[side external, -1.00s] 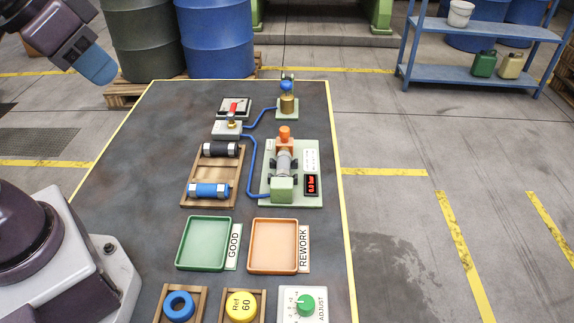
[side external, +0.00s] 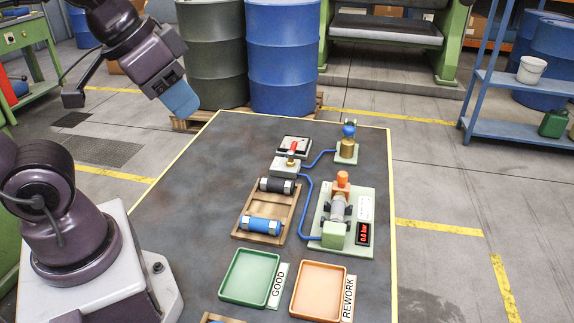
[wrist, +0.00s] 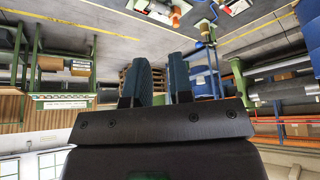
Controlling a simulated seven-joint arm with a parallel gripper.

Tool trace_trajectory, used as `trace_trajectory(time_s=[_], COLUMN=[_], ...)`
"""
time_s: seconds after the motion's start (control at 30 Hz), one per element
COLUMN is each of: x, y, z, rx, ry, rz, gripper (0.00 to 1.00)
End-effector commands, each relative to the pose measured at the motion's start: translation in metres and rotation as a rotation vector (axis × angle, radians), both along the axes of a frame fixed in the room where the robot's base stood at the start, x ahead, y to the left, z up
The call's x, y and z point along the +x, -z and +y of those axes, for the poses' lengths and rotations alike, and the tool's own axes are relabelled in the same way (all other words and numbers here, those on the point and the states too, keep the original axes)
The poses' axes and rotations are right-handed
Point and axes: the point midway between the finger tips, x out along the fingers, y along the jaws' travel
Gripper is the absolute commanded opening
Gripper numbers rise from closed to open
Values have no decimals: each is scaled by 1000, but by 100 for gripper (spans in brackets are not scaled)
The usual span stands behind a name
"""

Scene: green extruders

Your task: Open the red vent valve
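The red vent valve seems to be the small red lever (side external: 294,148) near the back of the table. It sits on a pale plate (side external: 303,141), behind a grey block with a brass fitting. The lever's exact setting is too small to tell. My gripper (side external: 182,101) is raised beyond the table's back left corner, well to the left of the lever and touching nothing. In the wrist view my gripper (wrist: 161,80) has two blue-grey fingers apart with nothing between them. A bit of red (wrist: 232,6) shows at that view's top edge; I cannot tell if it is the lever.
A blue hose (side external: 306,198) runs from the grey block (side external: 285,168) to a green fixture with a red display (side external: 363,233). A wooden rack (side external: 246,238) holds a black and a blue cylinder. Green (side external: 223,291) and orange trays (side external: 295,304) lie in front. The table's left side is clear.

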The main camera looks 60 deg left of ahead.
Motion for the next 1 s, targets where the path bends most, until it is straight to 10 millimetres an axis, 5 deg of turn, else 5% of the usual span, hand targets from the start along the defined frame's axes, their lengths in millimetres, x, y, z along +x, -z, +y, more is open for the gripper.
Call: trace_trajectory(time_s=[0.1,0.23,0.47,0.67,1.0], x=[4,23,84,143,227], y=[14,31,66,112,193], z=[3,11,35,74,172], rx=[-7,-53,-200,-276,-241], ry=[-11,-62,-237,-430,-726], rz=[70,185,310,336,201], gripper=[43,43,43,43,43])
